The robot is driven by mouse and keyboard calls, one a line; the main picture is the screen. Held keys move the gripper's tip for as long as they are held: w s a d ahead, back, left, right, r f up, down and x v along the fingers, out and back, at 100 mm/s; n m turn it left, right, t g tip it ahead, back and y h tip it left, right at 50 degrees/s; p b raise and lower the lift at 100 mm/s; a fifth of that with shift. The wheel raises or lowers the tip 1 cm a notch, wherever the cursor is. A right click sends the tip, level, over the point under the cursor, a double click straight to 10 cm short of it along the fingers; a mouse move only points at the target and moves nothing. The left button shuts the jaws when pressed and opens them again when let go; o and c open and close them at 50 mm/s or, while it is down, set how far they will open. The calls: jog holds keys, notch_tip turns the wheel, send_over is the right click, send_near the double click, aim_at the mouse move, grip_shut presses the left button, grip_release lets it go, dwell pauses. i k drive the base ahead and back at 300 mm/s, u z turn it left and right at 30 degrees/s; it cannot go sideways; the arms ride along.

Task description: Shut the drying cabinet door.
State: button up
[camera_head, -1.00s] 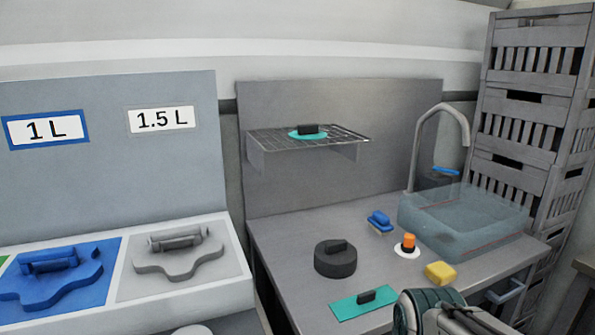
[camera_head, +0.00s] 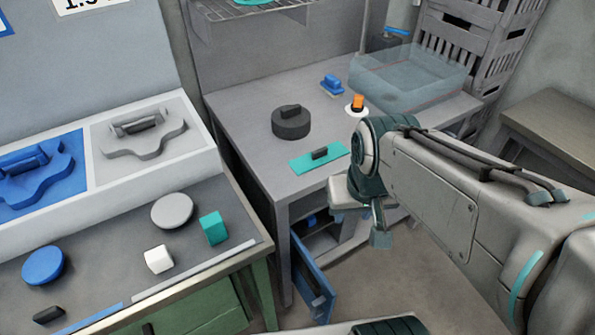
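My gripper (camera_head: 380,238) hangs below my wrist, in front of the counter's front edge, above and to the right of the door. It looks apart from the door. Its fingers are small and partly hidden, so I cannot tell whether they are open or shut.
The counter holds a teal board (camera_head: 318,160), a dark round weight (camera_head: 291,123), a blue brush (camera_head: 333,86) and a clear basin (camera_head: 410,78). A green workbench (camera_head: 200,306) stands left of the door. Bare floor (camera_head: 400,275) lies right of the door.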

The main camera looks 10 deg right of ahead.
aim_at(315, 289)
jog(key=k, duration=0.35)
jog(key=u, duration=1.4)
jog(key=k, duration=0.6)
jog(key=z, duration=1.4)
jog(key=i, duration=0.65)
jog(key=u, duration=0.25)
